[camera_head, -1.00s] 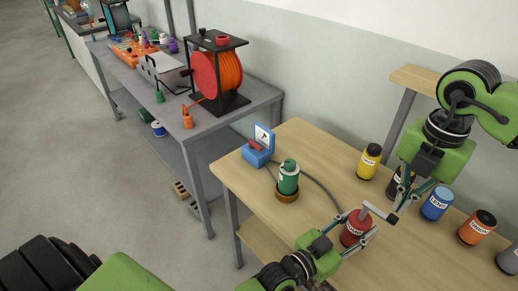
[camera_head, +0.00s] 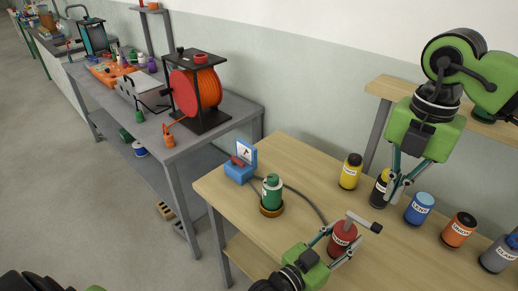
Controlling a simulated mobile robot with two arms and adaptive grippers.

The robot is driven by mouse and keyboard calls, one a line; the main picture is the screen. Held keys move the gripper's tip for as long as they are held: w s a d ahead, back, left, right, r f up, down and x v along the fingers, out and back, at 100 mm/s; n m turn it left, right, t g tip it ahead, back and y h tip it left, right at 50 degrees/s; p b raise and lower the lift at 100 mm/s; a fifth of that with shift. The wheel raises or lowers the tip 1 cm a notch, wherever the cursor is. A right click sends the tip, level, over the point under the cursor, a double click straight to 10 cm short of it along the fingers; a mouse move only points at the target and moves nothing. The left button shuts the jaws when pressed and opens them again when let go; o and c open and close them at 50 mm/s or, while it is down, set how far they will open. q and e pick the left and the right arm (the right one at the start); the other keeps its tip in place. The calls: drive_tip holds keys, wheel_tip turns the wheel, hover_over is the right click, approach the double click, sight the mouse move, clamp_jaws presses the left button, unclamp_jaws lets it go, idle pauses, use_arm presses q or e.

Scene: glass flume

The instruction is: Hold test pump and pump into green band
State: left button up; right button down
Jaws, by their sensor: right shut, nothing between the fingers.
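The red test pump (camera_head: 343,236) stands on the wooden bench, with a grey bar handle (camera_head: 362,222) ending in a dark grip on top. My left gripper (camera_head: 340,243) has a finger on each side of the pump's red body and looks shut on it; the far contact is partly hidden. My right gripper (camera_head: 396,196) is shut and empty, up and right of the handle, apart from it. A blue gauge box (camera_head: 239,173) with a white dial in its lid is at the bench's left; its needle and any green band are too small to read.
A green cylinder (camera_head: 272,190) stands in a brown ring, with a dark hose behind it. Yellow (camera_head: 350,172), black, blue (camera_head: 420,208), orange (camera_head: 459,230) and grey bottles line the right. A grey table (camera_head: 225,108) with an orange reel stands left.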

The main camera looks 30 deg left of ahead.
use_arm(q)
drive_tip(key=o, duration=0.4)
drive_tip(key=shift+o, duration=0.2)
